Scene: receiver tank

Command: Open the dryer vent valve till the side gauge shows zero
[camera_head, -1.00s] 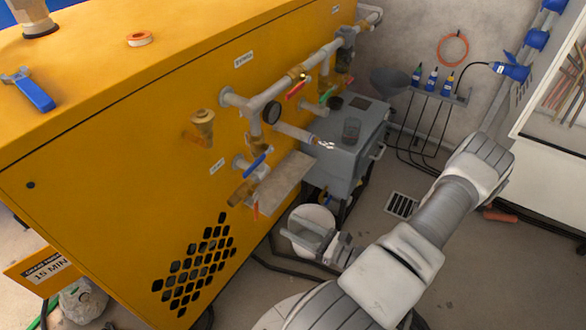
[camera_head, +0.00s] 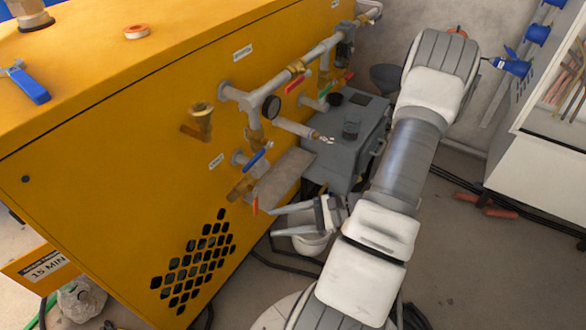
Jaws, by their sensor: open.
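Several valves sit on the pipework on the side of the yellow housing (camera_head: 110,170). They include a blue-handled valve (camera_head: 257,156), a red-handled valve (camera_head: 293,82), a green-handled valve (camera_head: 338,83) and a small red lever (camera_head: 255,206) low down. Their labels are too small to read, so I cannot tell which is the dryer vent valve. A round dark side gauge (camera_head: 271,107) is seen edge-on and its dial is hidden. My gripper (camera_head: 274,221) is open and empty, fingers pointing left, just right of and slightly below the small red lever. I cannot tell whether it touches anything.
A grey plate (camera_head: 282,178) sticks out above my gripper. A white bucket (camera_head: 310,243) stands behind and below it. A grey box unit (camera_head: 345,150) stands behind my arm. A white cabinet (camera_head: 540,150) is at the right. Open floor lies at lower right.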

